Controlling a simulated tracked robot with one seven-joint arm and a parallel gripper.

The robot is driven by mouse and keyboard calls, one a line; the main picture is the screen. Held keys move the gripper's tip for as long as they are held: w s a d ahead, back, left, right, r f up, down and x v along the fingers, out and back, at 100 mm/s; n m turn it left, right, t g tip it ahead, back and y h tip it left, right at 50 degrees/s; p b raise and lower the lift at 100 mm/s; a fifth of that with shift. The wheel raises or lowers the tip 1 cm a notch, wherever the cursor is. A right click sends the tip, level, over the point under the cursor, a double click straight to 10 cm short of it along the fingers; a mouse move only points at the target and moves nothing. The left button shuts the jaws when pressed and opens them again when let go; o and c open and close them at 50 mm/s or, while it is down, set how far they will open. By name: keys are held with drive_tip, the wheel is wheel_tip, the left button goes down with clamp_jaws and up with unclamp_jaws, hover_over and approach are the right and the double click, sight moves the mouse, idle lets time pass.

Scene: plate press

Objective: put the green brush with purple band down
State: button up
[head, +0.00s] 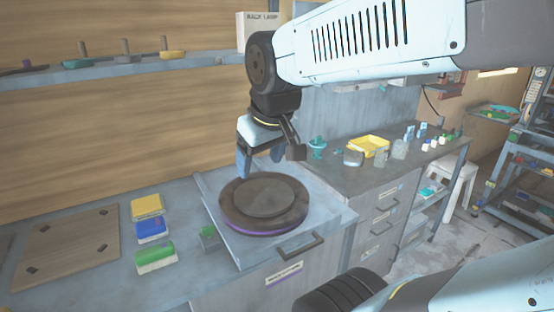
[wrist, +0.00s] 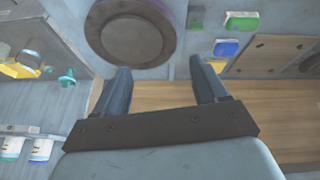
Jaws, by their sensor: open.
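A green brush (head: 155,257) with pale bristles lies on the counter left of the press, nearest of a row of three. It also shows in the wrist view (wrist: 241,20). I cannot make out a purple band on it. My gripper (head: 260,165) is open, above the rear of the press. In the wrist view the gripper (wrist: 160,66) has nothing between its fingers. It is apart from the green brush, which lies to its left and nearer in the head view.
A blue brush (head: 152,230) and a yellow one (head: 147,206) lie behind the green one. A dark round plate (head: 264,203) with a purple edge sits on the press. A wooden board (head: 68,246) lies left. A shelf (head: 130,66) runs along the wall.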

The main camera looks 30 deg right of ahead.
drive_tip(key=shift+s+d+r+m+t, duration=0.1)
drive_tip(key=shift+s+d+m+t, duration=0.05)
drive_tip(key=shift+s+d+m, duration=0.55)
drive_tip(key=shift+s+d+r+m+t, duration=0.15)
drive_tip(key=shift+s+d+m, duration=0.3)
drive_tip(key=shift+s, duration=0.35)
drive_tip(key=shift+o, duration=0.2)
drive_tip(key=n+g, duration=0.6)
drive_tip(key=n, duration=1.3)
hover_over(158, 247)
wheel_tip(158, 247, down, 16)
drive_tip(key=r, duration=0.1)
wheel_tip(158, 247, down, 8)
drive_tip(key=shift+s+d, duration=0.1)
drive_tip(key=shift+d, duration=0.05)
drive_tip(key=shift+a+f, duration=0.2)
drive_tip(key=shift+f, duration=2.45)
